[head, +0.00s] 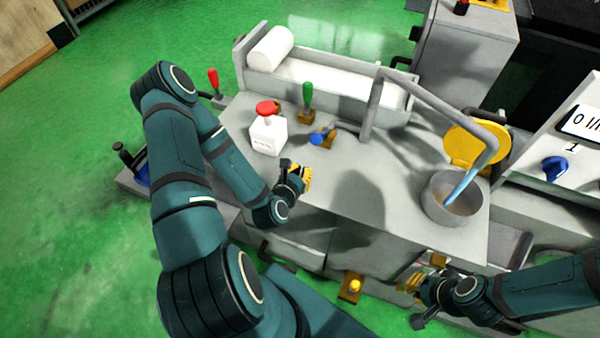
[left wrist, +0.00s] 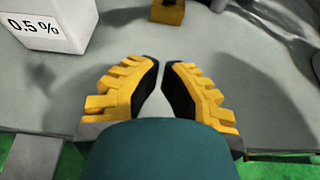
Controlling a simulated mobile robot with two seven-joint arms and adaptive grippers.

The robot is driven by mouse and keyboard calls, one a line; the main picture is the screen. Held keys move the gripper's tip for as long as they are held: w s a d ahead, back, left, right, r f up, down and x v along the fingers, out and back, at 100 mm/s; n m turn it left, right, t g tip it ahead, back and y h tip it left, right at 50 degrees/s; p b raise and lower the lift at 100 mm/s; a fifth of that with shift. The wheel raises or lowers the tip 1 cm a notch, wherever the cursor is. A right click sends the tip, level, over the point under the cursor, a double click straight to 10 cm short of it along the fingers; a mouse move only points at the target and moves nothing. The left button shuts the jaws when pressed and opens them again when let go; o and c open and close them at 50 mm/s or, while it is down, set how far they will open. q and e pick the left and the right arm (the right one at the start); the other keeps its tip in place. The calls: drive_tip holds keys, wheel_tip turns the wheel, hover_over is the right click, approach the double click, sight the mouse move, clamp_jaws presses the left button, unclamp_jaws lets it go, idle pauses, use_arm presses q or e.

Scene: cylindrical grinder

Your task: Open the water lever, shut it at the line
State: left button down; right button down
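The blue water lever (head: 318,138) sits at the foot of the bent grey pipe (head: 372,110) on the machine top. A blue stream of water (head: 462,188) runs from the pipe's end into a round grey pot (head: 437,205). The fill line inside the pot cannot be made out. My left gripper (head: 307,178) is over the machine top, in front of the lever and apart from it. In the left wrist view its yellow fingertips (left wrist: 161,64) nearly meet, with nothing between them. My right gripper (head: 410,284) is low at the front edge, below the pot; its fingers are unclear.
A green-handled lever (head: 307,98) and a red-handled lever (head: 214,83) stand behind. A yellow disc (head: 463,146) is behind the pot.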

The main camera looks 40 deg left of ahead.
sight(321, 135)
use_arm(q)
drive_tip(key=x, duration=0.5)
drive_tip(key=shift+w+f+b, duration=0.1)
drive_tip(key=shift+w+b, duration=0.15)
drive_tip(key=shift+b, duration=0.1)
drive_tip(key=shift+w+a+r, duration=0.25)
drive_tip(key=shift+w+r, duration=0.85)
drive_tip(key=shift+r, duration=0.05)
drive_tip(key=shift+w+a+r, duration=0.1)
drive_tip(key=shift+w+r, duration=0.2)
drive_tip(key=shift+r, duration=0.1)
drive_tip(key=shift+r+p, duration=0.1)
drive_tip(key=shift+p, duration=0.2)
